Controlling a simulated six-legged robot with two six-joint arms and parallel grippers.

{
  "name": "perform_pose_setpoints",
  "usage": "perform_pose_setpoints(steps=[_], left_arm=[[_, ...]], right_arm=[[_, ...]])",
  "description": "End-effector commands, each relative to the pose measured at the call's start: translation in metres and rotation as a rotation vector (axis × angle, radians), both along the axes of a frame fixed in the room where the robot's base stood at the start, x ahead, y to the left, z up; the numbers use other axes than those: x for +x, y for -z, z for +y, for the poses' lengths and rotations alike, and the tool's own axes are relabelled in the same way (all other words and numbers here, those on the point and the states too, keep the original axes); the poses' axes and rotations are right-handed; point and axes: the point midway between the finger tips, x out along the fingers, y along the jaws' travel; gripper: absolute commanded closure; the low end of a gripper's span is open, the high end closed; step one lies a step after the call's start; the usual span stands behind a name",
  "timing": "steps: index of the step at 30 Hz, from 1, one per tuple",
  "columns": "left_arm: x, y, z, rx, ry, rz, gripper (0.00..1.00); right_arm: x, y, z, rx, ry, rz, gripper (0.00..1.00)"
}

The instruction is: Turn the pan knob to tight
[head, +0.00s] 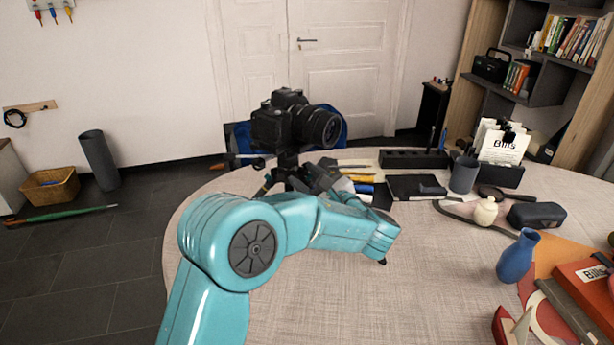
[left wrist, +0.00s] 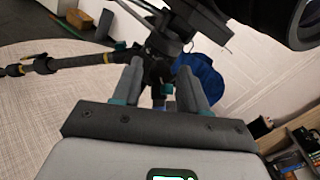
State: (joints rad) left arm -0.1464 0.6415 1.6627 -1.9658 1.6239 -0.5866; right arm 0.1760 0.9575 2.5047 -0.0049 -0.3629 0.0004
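A black camera (head: 292,122) stands on a tripod (head: 288,162) at the far left part of the table. My left arm reaches up to the tripod just below the camera. The left gripper (head: 312,178) is partly hidden by my own arm in the head view. In the left wrist view, the left gripper (left wrist: 160,82) has its two fingers apart, pointing at the dark tripod (left wrist: 158,66). Tripod parts show in the gap between the fingers; contact cannot be told. I cannot clearly pick out the pan knob. The right gripper is not in view.
A tripod leg (left wrist: 70,63) extends left in the left wrist view, and the camera lens (left wrist: 296,22) hangs at upper right. The table's front middle (head: 400,305) is clear.

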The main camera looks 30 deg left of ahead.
Motion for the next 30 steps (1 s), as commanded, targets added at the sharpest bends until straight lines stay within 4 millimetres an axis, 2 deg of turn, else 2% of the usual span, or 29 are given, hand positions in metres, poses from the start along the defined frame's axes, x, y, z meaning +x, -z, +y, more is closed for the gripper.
perform_pose_setpoints(steps=[9,13,17,24,30], left_arm=[[0.000,0.000,-0.001,0.000,0.001,-0.001,0.49],[-0.003,0.000,-0.013,0.000,0.004,-0.002,0.49],[-0.013,-0.001,-0.039,0.000,0.006,-0.001,0.49],[-0.036,0.000,-0.100,0.000,0.006,-0.001,0.49],[-0.050,0.000,-0.137,0.000,0.004,0.000,0.49]], right_arm=[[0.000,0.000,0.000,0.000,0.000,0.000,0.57],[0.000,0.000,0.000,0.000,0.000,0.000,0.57],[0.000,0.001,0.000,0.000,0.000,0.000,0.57],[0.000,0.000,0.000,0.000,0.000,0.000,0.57],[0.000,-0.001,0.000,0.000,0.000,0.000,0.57]])
